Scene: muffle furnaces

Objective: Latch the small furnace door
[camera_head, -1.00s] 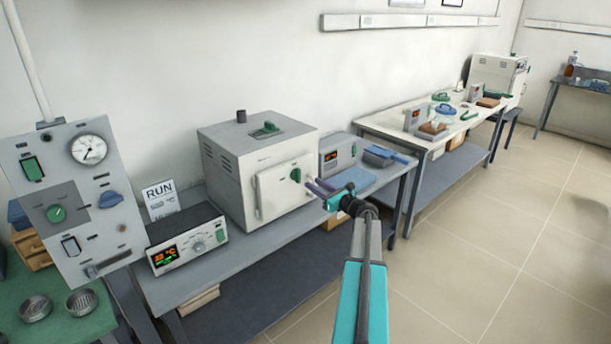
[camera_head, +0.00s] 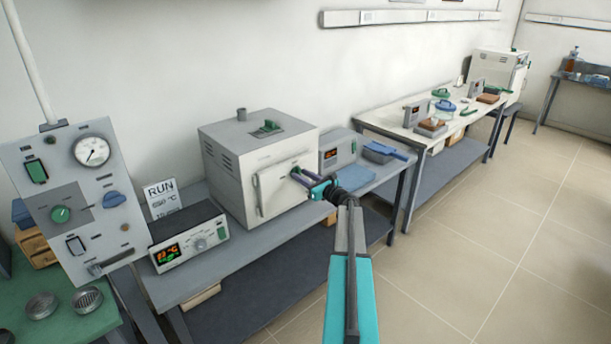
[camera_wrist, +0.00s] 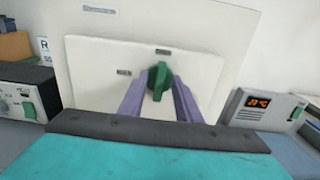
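The small furnace (camera_head: 232,168) is a light grey box on the bench, and its white door (camera_head: 270,192) looks shut in its front. In the wrist view, the green latch knob (camera_wrist: 158,80) stands about upright on the door (camera_wrist: 100,75). My gripper (camera_wrist: 158,88) has its two purple fingers apart, one on each side of the knob. A small gap seems to show on each side; contact cannot be told. In the head view, my gripper (camera_head: 297,174) is at the right part of the door and largely covers the knob.
A controller box (camera_head: 187,238) and a RUN sign (camera_head: 161,198) stand left of the furnace. A grey display unit (camera_head: 337,150) and a blue tray (camera_head: 384,152) are to its right. The floor (camera_head: 480,230) at right is clear.

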